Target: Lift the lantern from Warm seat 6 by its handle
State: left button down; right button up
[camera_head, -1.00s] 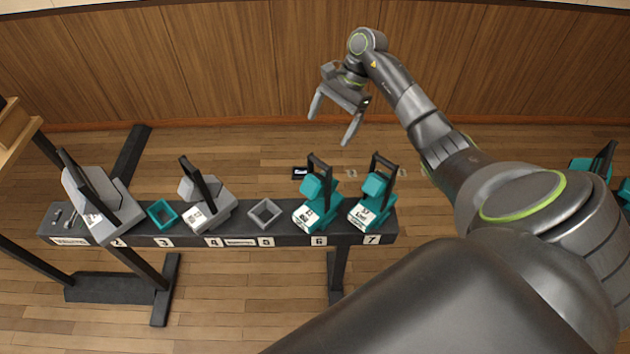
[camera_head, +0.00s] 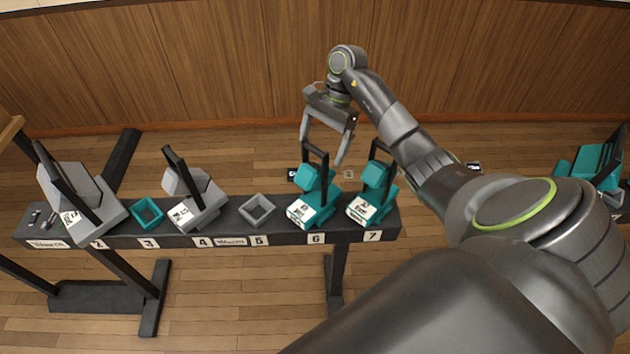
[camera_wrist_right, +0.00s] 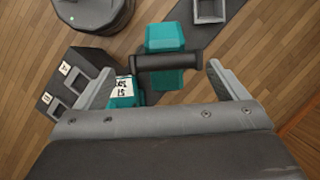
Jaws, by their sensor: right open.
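The teal lantern at seat 6 (camera_head: 312,206) stands upright on the dark rail (camera_head: 270,238), with a black loop handle (camera_head: 323,152) on top and a white label in front. My right gripper (camera_head: 322,151) is open and empty, its fingers pointing down by that handle. In the right wrist view, the black handle bar (camera_wrist_right: 165,62) lies across the gap between the fingertips (camera_wrist_right: 158,76), over the teal lantern body (camera_wrist_right: 165,37). The bar appears apart from both fingers; the depth gap is hard to tell. My left gripper is not in view.
A similar teal lantern (camera_head: 372,195) stands close by at seat 7. A grey empty frame (camera_head: 257,209) is at seat 5 and a teal one (camera_head: 148,212) at seat 3. Grey lanterns stand at seat 4 (camera_head: 196,200) and near seat 2 (camera_head: 85,200).

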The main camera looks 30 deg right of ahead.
aim_at(312, 166)
jog(key=shift+b+x, duration=0.45)
jog(key=shift+x, duration=0.5)
jog(key=shift+w+a+f+b, duration=0.1)
jog(key=shift+a+f+b, duration=0.15)
jog(key=shift+f+b, duration=0.25)
jog(key=shift+w+a+f+b, duration=0.1)
jog(key=shift+a+f+b, duration=0.15)
jog(key=shift+f+b, duration=0.15)
jog(key=shift+p+x, duration=0.35)
jog(key=shift+x, duration=0.6)
jog(key=shift+a+f, duration=0.15)
jog(key=shift+f, duration=0.05)
grip_shut()
jog(key=shift+w, duration=0.1)
